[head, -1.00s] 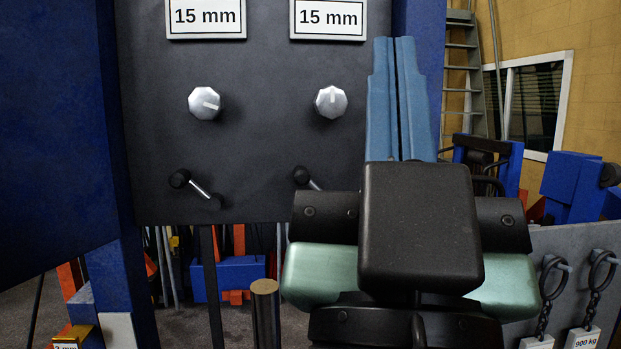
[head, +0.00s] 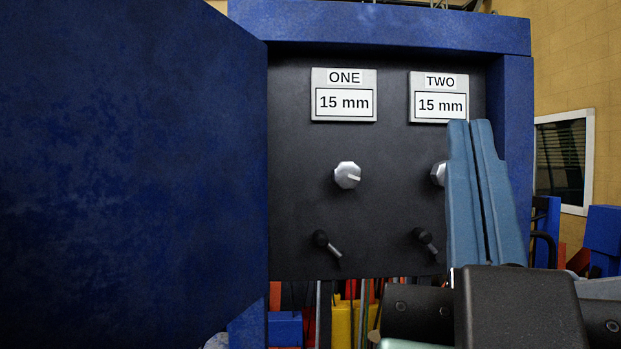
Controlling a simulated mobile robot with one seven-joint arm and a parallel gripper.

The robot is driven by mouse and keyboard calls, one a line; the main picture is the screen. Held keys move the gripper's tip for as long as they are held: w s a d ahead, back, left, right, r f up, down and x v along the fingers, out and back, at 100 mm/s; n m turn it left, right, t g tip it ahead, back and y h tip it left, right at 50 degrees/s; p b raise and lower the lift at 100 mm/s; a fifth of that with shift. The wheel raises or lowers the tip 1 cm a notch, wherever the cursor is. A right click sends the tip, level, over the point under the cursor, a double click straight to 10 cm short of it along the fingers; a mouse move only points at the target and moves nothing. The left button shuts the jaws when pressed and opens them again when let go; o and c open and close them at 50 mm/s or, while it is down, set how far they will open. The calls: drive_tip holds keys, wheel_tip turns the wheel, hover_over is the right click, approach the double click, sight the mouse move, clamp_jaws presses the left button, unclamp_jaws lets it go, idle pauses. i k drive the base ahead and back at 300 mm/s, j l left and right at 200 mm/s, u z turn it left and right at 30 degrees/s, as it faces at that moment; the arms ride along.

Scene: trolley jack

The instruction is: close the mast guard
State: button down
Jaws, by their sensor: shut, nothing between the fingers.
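The mast guard looks to be the large blue panel (head: 130,170) that fills the left of the head view. It stands swung open at the left side of the blue frame (head: 400,32), so the dark control panel (head: 300,200) behind is exposed. My gripper (head: 472,130) is at the right, pointing up, with its two blue fingers together and nothing between them. It appears in front of the right part of the control panel and hides part of the right knob. It is well apart from the guard in the picture.
The control panel carries displays ONE (head: 343,96) and TWO (head: 438,98), both reading 15 mm. Below them are a left knob (head: 347,175), a right knob (head: 438,174) and two small levers (head: 327,243) (head: 425,240). Blue equipment (head: 603,235) stands at the right.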

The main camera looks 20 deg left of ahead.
sight(134, 154)
drive_tip(key=k+j+z, duration=0.1)
drive_tip(key=j, duration=0.3)
drive_tip(key=k+j+z, duration=0.1)
drive_tip(key=j, duration=0.3)
drive_tip(key=k+j+z, duration=0.1)
drive_tip(key=k+j, duration=0.15)
drive_tip(key=j, duration=0.15)
drive_tip(key=k+j+z, duration=0.1)
drive_tip(key=j, duration=0.25)
drive_tip(key=k+j+z, duration=0.1)
drive_tip(key=k+j, duration=0.2)
drive_tip(key=k+j+z, duration=0.1)
drive_tip(key=j, duration=0.5)
drive_tip(key=k+j+z, duration=0.15)
drive_tip(key=i+j+z, duration=0.1)
drive_tip(key=j, duration=0.25)
drive_tip(key=i+j+z, duration=0.1)
drive_tip(key=j, duration=0.25)
drive_tip(key=i+j+z, duration=0.15)
drive_tip(key=j, duration=0.2)
